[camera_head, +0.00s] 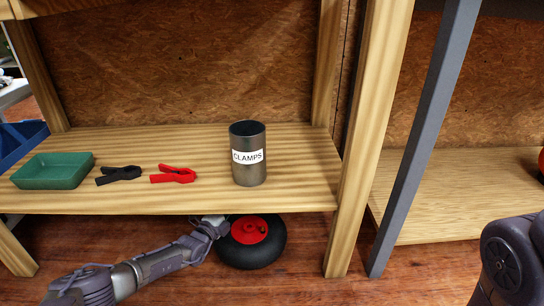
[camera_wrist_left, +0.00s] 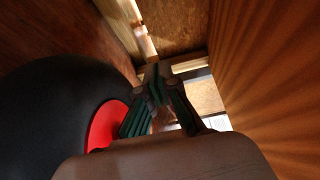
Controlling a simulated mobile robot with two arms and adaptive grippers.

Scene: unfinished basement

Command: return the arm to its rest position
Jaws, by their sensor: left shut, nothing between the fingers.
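My left arm (camera_head: 135,275) comes in from the lower left and reaches toward the underside of the wooden shelf. My left gripper shows in the left wrist view (camera_wrist_left: 157,78), with its fingers together and nothing between them. In the head view the fingers are hidden beneath the shelf edge. The hand end of the arm is beside a black wheel with a red hub (camera_head: 262,252); I cannot tell whether they touch. The wheel also shows close on the left of the left wrist view (camera_wrist_left: 60,105). Part of my right arm (camera_head: 510,265) shows at the lower right; its gripper is out of view.
On the shelf (camera_head: 210,200) stand a green tray (camera_head: 55,182) and a dark can labelled CLAMPS (camera_head: 248,172). A black clamp (camera_head: 118,175) and a red clamp (camera_head: 174,175) lie between them. A wooden post (camera_head: 370,140) and a grey metal post (camera_head: 423,140) rise on the right.

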